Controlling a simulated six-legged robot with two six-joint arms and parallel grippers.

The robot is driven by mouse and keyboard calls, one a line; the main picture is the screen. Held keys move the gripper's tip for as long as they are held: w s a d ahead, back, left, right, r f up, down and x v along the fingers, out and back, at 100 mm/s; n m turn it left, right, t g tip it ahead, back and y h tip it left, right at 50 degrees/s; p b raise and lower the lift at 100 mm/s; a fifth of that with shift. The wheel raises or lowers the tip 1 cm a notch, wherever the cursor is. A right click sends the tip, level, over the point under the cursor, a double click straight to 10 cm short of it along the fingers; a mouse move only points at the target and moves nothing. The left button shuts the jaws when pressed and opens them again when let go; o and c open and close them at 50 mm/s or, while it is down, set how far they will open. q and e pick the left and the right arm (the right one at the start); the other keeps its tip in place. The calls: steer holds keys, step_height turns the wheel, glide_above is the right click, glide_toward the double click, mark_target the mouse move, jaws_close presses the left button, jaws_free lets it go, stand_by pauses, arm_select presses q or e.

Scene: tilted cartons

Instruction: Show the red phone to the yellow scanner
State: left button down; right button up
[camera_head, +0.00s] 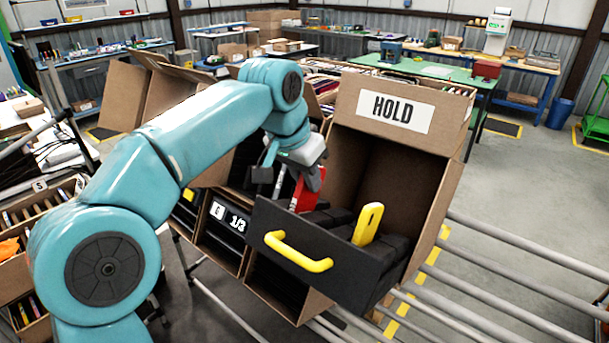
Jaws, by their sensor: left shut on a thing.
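My left gripper (290,181) is shut on the red phone (306,194). It holds the phone upright and tilted at the left end of an open black drawer (315,258). The gripper hides part of the phone, and I cannot tell if the phone touches the drawer. A yellow upright object (368,224) stands at the right side of the drawer, apart from the phone. It looks like the yellow scanner, but its details are too small to be sure. My right gripper is not in view.
The drawer has a yellow handle (298,252) and juts from a tilted carton marked HOLD (425,165). Other cartons (225,225) with bins stand at its left. Metal rollers (520,262) run at the lower right. Open floor lies behind them, before a green table (440,72).

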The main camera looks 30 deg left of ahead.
arm_select(q)
steer(key=shift+w+r+p, duration=0.35)
steer(key=shift+r+p, duration=0.2)
steer(key=shift+r, duration=0.15)
steer(key=shift+w+r+p, duration=0.35)
steer(key=shift+r+p, duration=0.2)
steer(key=shift+r, duration=0.1)
steer(key=shift+w+d+r, duration=0.1)
steer(key=shift+w+r, duration=0.05)
steer(key=shift+w+d+r, duration=0.1)
steer(key=shift+w+r, duration=0.3)
steer(key=shift+r, duration=0.25)
steer(key=shift+w+a+r, duration=0.1)
steer(key=shift+w+r, duration=0.25)
steer(key=shift+r, duration=0.35)
steer(key=shift+w+d+r, duration=0.1)
steer(key=shift+w+r, duration=0.3)
steer(key=shift+r, duration=0.25)
steer(key=shift+s+r, duration=0.1)
steer(key=shift+s, duration=0.05)
